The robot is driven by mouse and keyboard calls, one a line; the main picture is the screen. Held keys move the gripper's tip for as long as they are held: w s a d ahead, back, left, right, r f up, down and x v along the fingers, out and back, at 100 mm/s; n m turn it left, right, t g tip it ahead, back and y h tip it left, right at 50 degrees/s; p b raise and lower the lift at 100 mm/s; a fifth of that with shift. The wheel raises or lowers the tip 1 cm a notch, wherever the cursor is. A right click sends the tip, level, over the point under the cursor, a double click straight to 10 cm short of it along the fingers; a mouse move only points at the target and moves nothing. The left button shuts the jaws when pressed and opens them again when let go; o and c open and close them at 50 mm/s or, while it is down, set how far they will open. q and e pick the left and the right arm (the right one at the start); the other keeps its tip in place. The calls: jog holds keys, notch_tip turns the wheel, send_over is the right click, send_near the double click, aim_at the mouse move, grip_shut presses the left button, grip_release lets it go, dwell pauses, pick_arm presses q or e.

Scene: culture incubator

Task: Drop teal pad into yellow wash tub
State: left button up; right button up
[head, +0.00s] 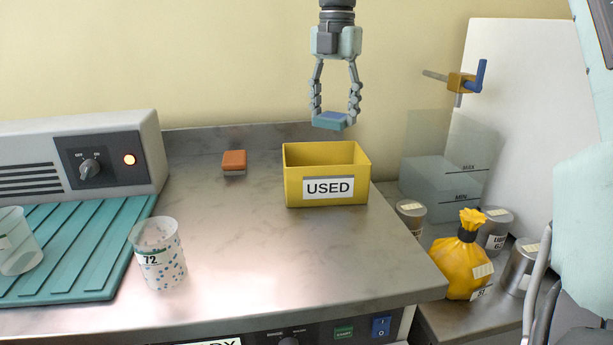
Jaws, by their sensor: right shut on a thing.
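The teal pad (330,121), with a bluer top face, hangs between the fingertips of my right gripper (334,108). The gripper points down from the top of the head view and is shut on the pad. The yellow wash tub (292,190), with a white label reading USED, stands at the back right of the steel bench. The pad is in the air above the tub's back rim in the picture, apart from it. The part of the tub's inside that shows looks empty; its floor is hidden by the front wall. My left gripper is not in view.
An orange and grey pad (234,160) lies left of the tub. A dotted cup (159,262) stands in front; another cup (14,243) is on the ribbed teal mat (95,240). Right of the bench are a yellow bag (461,268), metal cans and a clear tank (438,185).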

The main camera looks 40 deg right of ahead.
jog(key=shift+f, duration=2.9)
jog(key=o, duration=1.2)
notch_tip(320, 180, up, 12)
notch_tip(320, 180, down, 12)
jog(key=shift+r, duration=2.05)
